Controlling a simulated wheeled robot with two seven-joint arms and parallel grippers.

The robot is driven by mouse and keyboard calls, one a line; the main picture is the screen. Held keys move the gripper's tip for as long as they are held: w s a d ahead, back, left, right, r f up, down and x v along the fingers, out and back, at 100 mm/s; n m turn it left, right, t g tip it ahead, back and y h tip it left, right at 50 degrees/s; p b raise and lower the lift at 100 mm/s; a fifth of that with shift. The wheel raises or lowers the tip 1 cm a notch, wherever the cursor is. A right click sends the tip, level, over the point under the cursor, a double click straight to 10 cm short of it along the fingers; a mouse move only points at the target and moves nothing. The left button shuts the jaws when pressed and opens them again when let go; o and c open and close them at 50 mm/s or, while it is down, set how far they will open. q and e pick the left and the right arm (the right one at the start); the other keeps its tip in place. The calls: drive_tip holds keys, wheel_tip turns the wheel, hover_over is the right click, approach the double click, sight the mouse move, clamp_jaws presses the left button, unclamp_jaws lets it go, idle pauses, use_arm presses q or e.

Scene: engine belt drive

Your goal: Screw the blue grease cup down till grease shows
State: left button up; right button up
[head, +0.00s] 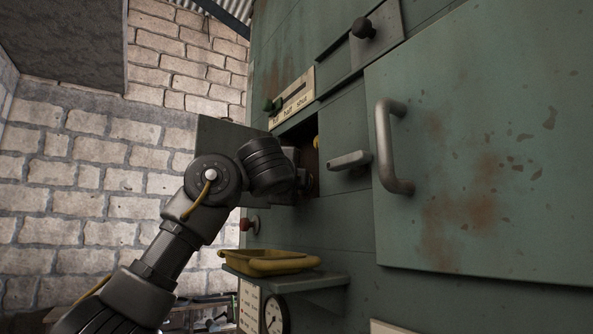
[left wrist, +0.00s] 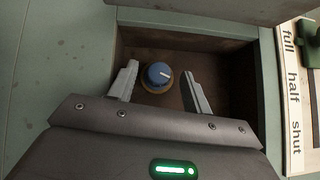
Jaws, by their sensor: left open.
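The blue grease cup (left wrist: 159,75) shows in the left wrist view as a round blue knob with a white line on top and a tan ring under it. It sits inside a dark recess (left wrist: 220,55) in the green housing. My left gripper (left wrist: 160,75) is open, with one finger on each side of the cup and gaps between. No grease can be made out. My right gripper is in neither view.
A lever plate marked full, half, shut (head: 292,100) is above the recess. A light handle (head: 349,160) and a large door's grab handle (head: 386,146) stand out to the right. A yellow tray (head: 268,262) sits on a shelf below, above a gauge (head: 275,314).

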use_arm(q)
drive_tip(key=shift+w+d, duration=0.15)
drive_tip(key=shift+w, duration=0.1)
drive_tip(key=shift+c, duration=0.2)
drive_tip(key=c, duration=0.9)
drive_tip(key=shift+f+m+t+b, duration=0.15)
drive_tip(key=shift+m+t+b, duration=0.25)
drive_tip(key=shift+m+b, duration=0.2)
drive_tip(key=o, duration=0.9)
drive_tip(key=shift+o, duration=0.2)
drive_tip(key=shift+s+f, duration=0.1)
